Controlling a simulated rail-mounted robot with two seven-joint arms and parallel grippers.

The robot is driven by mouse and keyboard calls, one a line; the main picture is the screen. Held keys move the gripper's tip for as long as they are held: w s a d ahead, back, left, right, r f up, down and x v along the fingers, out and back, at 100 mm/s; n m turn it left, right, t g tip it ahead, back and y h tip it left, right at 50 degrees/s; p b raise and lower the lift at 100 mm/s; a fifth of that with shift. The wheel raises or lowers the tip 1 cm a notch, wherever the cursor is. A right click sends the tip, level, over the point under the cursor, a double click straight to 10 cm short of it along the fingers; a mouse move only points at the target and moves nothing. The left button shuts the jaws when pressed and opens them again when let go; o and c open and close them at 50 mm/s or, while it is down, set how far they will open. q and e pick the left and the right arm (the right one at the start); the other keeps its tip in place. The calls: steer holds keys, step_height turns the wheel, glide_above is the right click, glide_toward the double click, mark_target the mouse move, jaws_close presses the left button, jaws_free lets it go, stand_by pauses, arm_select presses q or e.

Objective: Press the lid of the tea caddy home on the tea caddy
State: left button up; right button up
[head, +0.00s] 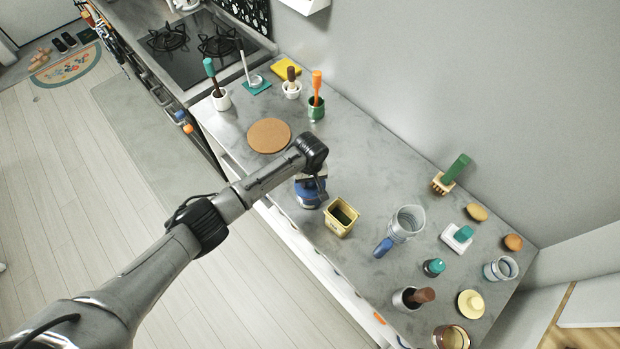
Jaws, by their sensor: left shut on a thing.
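A blue, rounded container (309,200), which looks like the tea caddy, is on the grey counter near its front edge. My left gripper (314,184) is right over it, pointing down, with its fingers shut at the container's top. The lid of the tea caddy is mostly hidden by the fingers and wrist, so I cannot tell whether it sits level or how deep. My right gripper is not in view.
An open yellow square tin (341,217) stands close to the right of the caddy. A round cork mat (268,135) lies behind-left. A glass jug (406,223) with a blue handle is further right. Several small items crowd the right end.

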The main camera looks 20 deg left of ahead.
arm_select(q)
steer(key=shift+f, duration=0.5)
steer(key=o, duration=1)
steer(key=shift+r, duration=0.1)
